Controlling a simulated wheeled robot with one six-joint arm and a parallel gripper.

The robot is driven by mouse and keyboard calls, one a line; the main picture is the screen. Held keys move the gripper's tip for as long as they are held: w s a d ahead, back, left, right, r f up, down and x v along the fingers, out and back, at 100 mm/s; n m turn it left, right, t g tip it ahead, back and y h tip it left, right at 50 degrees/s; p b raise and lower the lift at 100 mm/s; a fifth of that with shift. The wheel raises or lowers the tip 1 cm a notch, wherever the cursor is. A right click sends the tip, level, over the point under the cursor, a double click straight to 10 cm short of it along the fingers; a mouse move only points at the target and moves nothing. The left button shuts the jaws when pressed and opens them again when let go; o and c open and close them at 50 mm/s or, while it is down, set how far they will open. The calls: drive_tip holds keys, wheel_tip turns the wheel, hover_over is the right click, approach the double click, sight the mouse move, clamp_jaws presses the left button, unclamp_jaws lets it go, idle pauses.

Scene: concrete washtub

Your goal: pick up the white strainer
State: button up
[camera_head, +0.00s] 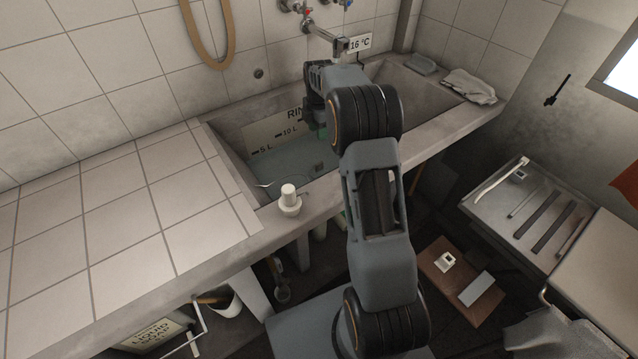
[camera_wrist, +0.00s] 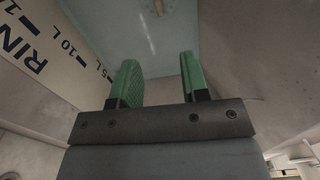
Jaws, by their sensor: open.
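A white piece (camera_head: 289,201) with a narrow round top and a wider base stands upright on the front rim of the concrete tub (camera_head: 230,140). It is the likeliest white strainer, but I cannot see any holes in it. My gripper (camera_head: 319,128) is inside the tub, behind and right of this piece and well apart from it, partly hidden by my arm. In the wrist view my gripper (camera_wrist: 158,60) shows two green fingers spread apart with nothing between them. A faint pale streak (camera_wrist: 153,18) lies beyond the fingers; I cannot tell what it is.
The tub holds shallow water (camera_head: 295,165) beside a litre scale (camera_head: 285,132). A faucet (camera_head: 325,38) reaches over it. A thin curved pale thing (camera_head: 266,185) shows near the tub's left end. A cloth (camera_head: 468,86) lies at the far right. The tiled counter (camera_head: 110,215) is clear.

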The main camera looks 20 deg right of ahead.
drive_tip(key=b, duration=0.2)
hover_over(319, 163)
drive_tip(key=shift+n, duration=0.4)
wheel_tip(319, 163, down, 10)
drive_tip(key=shift+w+d+r, duration=0.1)
drive_tip(key=shift+d+r, duration=0.05)
drive_tip(key=shift+r, duration=0.1)
drive_tip(key=shift+f+b, duration=0.9)
drive_tip(key=shift+f, duration=2.35)
clamp_jaws()
